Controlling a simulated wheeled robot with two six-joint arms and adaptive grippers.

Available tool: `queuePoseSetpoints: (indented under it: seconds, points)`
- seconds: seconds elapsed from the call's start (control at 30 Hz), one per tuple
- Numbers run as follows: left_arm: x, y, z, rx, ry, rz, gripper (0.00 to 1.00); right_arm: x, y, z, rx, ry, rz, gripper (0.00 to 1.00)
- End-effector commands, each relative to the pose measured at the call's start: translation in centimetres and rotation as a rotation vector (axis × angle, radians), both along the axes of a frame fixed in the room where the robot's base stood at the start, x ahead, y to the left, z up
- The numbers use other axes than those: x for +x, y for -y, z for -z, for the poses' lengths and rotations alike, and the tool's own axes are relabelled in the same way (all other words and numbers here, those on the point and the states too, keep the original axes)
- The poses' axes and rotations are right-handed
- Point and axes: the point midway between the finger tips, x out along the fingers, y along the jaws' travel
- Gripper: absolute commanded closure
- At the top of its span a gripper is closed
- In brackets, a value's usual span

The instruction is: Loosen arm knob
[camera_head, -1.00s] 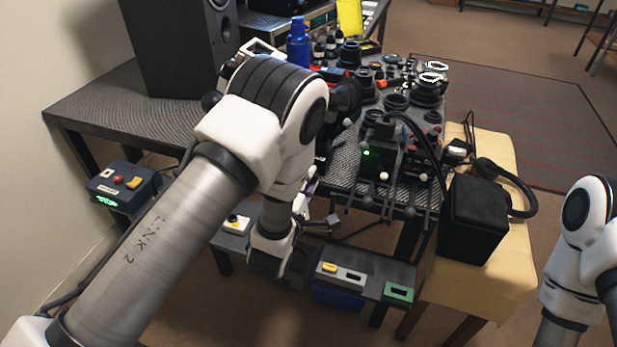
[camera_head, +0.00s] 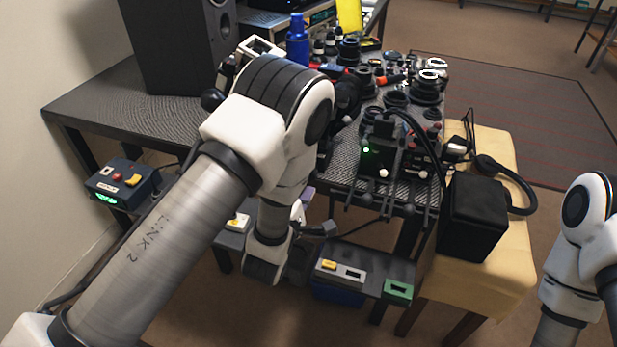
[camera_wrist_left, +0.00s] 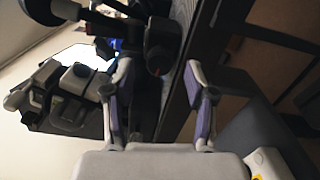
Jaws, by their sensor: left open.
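My left gripper (camera_wrist_left: 157,68) is open and empty in the left wrist view, with its two purple-grey fingers apart. A dark round part (camera_wrist_left: 162,48) with a reddish rim lies between and just beyond the fingertips; I cannot tell whether it is the arm knob. In the head view my left arm hides most of the gripper at the table's front edge. Black equipment (camera_head: 346,97) shows partly behind that arm, and no knob on it can be made out for certain. Only part of my right arm shows at the right edge, without its gripper.
The dark textured table (camera_head: 130,112) holds a black speaker (camera_head: 178,45), a blue bottle (camera_head: 298,42) and several lens parts. A black box with a green light (camera_head: 378,155) stands at its front. A black bin (camera_head: 474,215) sits on a yellow-covered stand (camera_head: 490,262).

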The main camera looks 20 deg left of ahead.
Motion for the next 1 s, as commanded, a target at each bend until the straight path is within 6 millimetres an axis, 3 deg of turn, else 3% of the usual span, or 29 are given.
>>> queuePoseSetpoints:
  seconds: [0.1, 0.23, 0.67, 0.77, 0.87, 1.0]
  points:
    - [-2.6, 0.0, 0.1, 0.002, -0.005, 0.002, 0.44, 0.0, 0.0, 0.0, 0.0, 0.0, 0.0, 0.6]
    - [-4.6, -0.1, 0.1, 0.001, -0.003, 0.0, 0.44, 0.0, 0.0, 0.0, 0.0, 0.0, 0.0, 0.6]
    - [-5.2, -0.2, 0.0, 0.063, 0.002, 0.001, 0.44, 0.0, 0.0, 0.0, 0.0, 0.0, 0.0, 0.6]
    - [-5.1, 0.0, -0.1, 0.271, 0.019, 0.004, 0.44, 0.0, 0.0, 0.0, 0.0, 0.0, 0.0, 0.6]
    - [-4.3, 0.4, -0.7, 0.602, 0.072, 0.001, 0.44, 0.0, 0.0, 0.0, 0.0, 0.0, 0.0, 0.6]
    - [-3.0, 0.8, -2.2, 1.084, 0.134, -0.025, 0.44, 0.0, 0.0, -2.2, 0.0, 0.0, 0.0, 0.6]
